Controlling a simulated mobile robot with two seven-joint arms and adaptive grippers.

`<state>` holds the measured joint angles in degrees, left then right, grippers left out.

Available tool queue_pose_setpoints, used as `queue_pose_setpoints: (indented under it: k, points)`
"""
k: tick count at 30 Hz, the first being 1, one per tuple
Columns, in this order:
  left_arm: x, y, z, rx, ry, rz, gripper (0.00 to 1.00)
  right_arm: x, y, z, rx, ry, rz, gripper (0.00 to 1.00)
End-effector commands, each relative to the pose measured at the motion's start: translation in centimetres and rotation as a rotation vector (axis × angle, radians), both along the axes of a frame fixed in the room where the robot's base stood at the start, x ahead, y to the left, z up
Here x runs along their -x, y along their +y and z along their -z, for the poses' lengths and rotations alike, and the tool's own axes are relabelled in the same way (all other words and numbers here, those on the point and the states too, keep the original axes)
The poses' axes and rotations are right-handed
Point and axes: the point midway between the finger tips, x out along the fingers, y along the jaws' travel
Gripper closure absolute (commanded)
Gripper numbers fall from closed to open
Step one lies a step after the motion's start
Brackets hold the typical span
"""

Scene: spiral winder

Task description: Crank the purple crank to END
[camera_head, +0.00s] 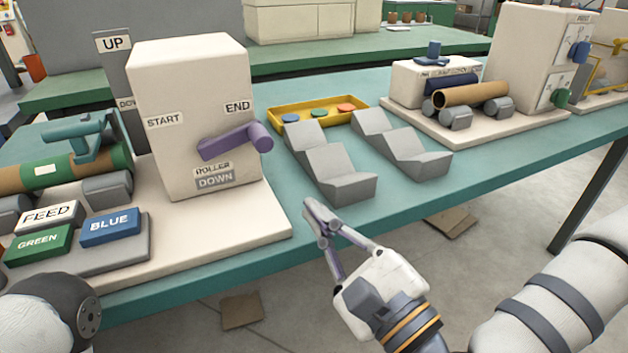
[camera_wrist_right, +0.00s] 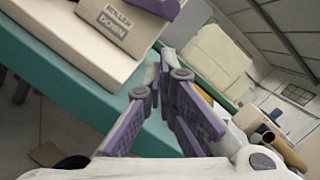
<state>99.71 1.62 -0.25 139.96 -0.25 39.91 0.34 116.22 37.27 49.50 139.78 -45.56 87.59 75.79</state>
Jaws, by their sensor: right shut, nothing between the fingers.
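The purple crank (camera_head: 235,143) is on the front of a cream box (camera_head: 190,80). Its arm points right and slightly up, with its round handle at the right end, below the END label (camera_head: 238,107). The START label (camera_head: 164,120) is on the left of that face. Part of the crank also shows at the top of the right wrist view (camera_wrist_right: 157,7). My right gripper (camera_head: 312,206) is shut and empty, in front of the table edge, to the right of and below the crank, apart from it. My left gripper is out of view.
A ROLLER DOWN label (camera_head: 214,175) is below the crank. Blue (camera_head: 110,226) and green (camera_head: 38,245) buttons are at the left. Grey angled rests (camera_head: 335,165) and a yellow tray (camera_head: 318,108) stand right of the box. Bare teal table (camera_head: 410,195) lies in front of the rests.

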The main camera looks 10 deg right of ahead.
Motion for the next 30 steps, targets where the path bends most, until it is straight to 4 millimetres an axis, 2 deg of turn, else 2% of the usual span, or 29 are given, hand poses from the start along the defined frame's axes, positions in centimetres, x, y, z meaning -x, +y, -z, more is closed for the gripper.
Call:
queue_pose_setpoints:
  k: [5, 12, 18, 23, 30]
  points:
    - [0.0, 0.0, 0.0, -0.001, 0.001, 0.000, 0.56, -1.2, 0.0, -1.1, -0.038, -0.020, 0.012, 1.00]
    - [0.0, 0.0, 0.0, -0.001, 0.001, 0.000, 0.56, -5.3, 2.2, -2.0, -0.033, -0.018, 0.010, 1.00]
    - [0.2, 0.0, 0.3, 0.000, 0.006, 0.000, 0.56, -8.1, 3.6, -2.4, -0.032, -0.014, 0.011, 1.00]
    - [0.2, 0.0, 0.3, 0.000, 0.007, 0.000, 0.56, -9.0, 4.0, -2.7, -0.032, -0.014, 0.010, 1.00]
    - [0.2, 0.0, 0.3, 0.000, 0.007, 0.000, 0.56, -9.1, 4.1, -2.7, -0.031, -0.013, 0.010, 1.00]
